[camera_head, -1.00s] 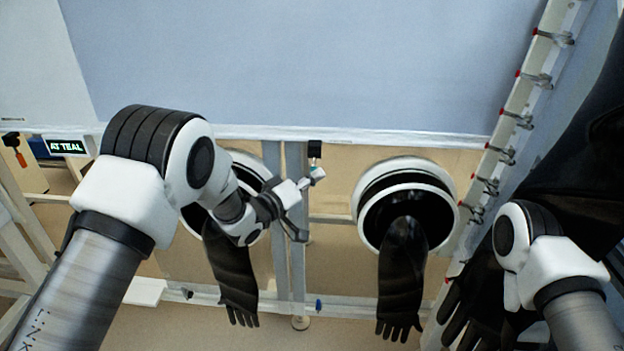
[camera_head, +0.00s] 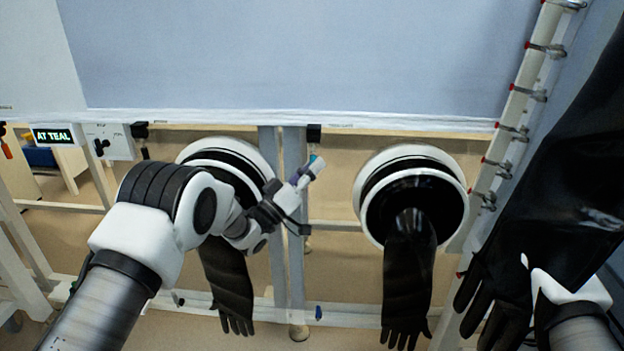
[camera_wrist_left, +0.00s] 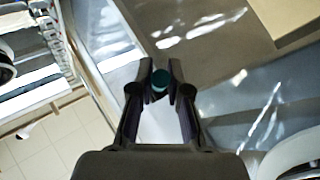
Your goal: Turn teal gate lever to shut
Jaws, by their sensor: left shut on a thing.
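A teal piece (camera_head: 317,161), which looks like the gate lever's handle, shows just below a small black block (camera_head: 314,133) under the front edge of the blue-grey panel. My left gripper (camera_head: 308,173) is at it. In the left wrist view the teal round end (camera_wrist_left: 160,80) lies between my two fingertips (camera_wrist_left: 160,90), which are shut on it. The rest of the lever is hidden, so its angle cannot be told. My right arm shows at the lower right; its gripper is out of sight around a black glove.
Two round white-rimmed ports (camera_head: 411,162) with hanging black gloves flank the teal piece. A sign (camera_head: 54,136) reads "AT TEAL", beside a white box (camera_head: 108,141) with a black knob. An orange-handled lever (camera_head: 6,150) hangs far left. A clipped rail (camera_head: 512,110) stands right.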

